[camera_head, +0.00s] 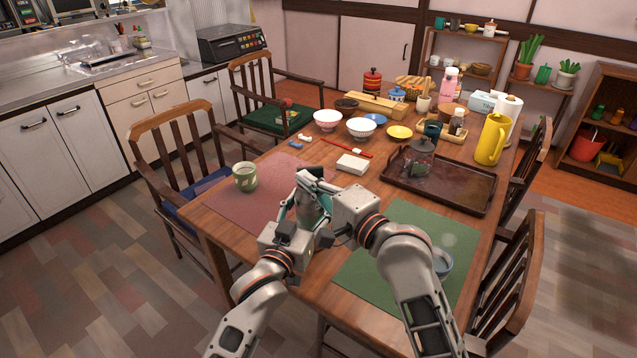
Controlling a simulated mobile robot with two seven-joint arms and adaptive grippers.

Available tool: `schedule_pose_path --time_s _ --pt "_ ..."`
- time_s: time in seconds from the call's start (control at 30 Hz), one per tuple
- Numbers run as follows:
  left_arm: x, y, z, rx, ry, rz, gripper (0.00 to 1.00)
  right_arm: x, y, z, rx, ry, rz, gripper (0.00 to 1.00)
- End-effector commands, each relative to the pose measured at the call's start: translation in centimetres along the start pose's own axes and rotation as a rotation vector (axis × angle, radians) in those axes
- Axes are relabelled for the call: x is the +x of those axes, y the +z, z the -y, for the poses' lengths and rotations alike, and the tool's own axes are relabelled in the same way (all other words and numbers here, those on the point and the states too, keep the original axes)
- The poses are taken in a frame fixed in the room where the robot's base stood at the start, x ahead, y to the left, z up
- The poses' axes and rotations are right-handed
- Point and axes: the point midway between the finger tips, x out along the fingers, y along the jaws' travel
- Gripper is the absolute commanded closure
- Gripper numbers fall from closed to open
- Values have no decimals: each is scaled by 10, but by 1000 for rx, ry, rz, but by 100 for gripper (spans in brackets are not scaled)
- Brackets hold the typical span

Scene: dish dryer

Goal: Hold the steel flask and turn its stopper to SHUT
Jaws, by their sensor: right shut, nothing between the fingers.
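My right gripper (309,180) reaches in from the right over the table's middle. Its fingers are shut with nothing between them, close above and beside my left gripper (300,212). The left gripper comes up from below, and its fingers are largely covered by the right gripper. A grey-teal shape shows between the two grippers; I cannot tell whether it is the steel flask or gripper parts. I do not clearly see the flask or its stopper anywhere else, so the stopper's setting cannot be read.
A green cup (245,176) stands on the red mat (235,207). A green mat (375,275) with a glass bowl (442,263) lies right. A yellow jug (492,140) and several bowls stand farther back.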

Motion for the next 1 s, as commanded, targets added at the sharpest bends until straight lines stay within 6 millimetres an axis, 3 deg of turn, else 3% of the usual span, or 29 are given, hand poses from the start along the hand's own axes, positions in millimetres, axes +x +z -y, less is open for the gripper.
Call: schedule_pose_path --time_s 0.03,0.47,1.0 --pt "-1 2 -10 3 15 1 92 2 2 -1 1 1 4 100" --pt "-2 2 -11 2 15 2 92 -4 6 -2 2 3 4 100" --pt "-1 2 -5 2 8 3 92 -96 56 -2 2 2 1 100"
